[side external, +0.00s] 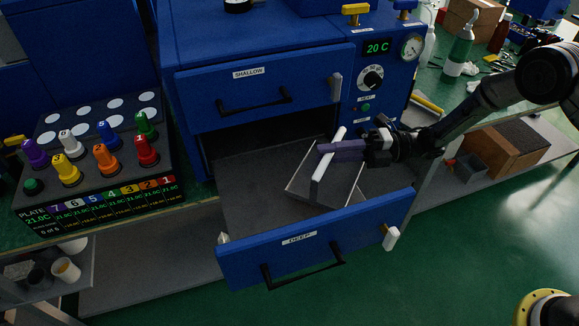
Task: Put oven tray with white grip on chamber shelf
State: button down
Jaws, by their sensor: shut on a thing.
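The oven tray (341,188) is a shallow grey metal tray with a long white grip (327,170) along one side. It sits tilted in the picture, inside or just above the open DEEP drawer (250,200); I cannot tell if it touches the drawer floor. My gripper (330,149) reaches in from the right and is shut on the white grip near its upper end. The blue cabinet has a closed SHALLOW drawer (255,85) above the open one. No chamber shelf can be made out.
The DEEP drawer front (310,240) stands pulled out, with a black handle. A control panel (375,75) reads 20 C. A rack of coloured numbered plugs (95,150) is at left. Bottles and a wooden box (505,158) are at right.

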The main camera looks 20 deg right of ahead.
aim_at(343, 174)
jog(key=shift+w+a+f, duration=0.3)
jog(key=shift+a+f, duration=0.25)
jog(key=shift+a, duration=0.8)
jog(key=shift+w+a+f, duration=0.35)
jog(key=shift+a+f, duration=0.25)
jog(key=shift+a, duration=0.8)
jog(key=shift+w+a+f, duration=0.3)
jog(key=shift+a+f, duration=0.25)
jog(key=shift+a, duration=0.8)
jog(key=shift+f, duration=0.1)
jog(key=c, duration=0.8)
grip_release()
jog(key=shift+f, duration=0.1)
jog(key=shift+d, duration=0.1)
jog(key=v, duration=1.2)
jog(key=shift+s, duration=0.1)
jog(key=shift+r, duration=0.2)
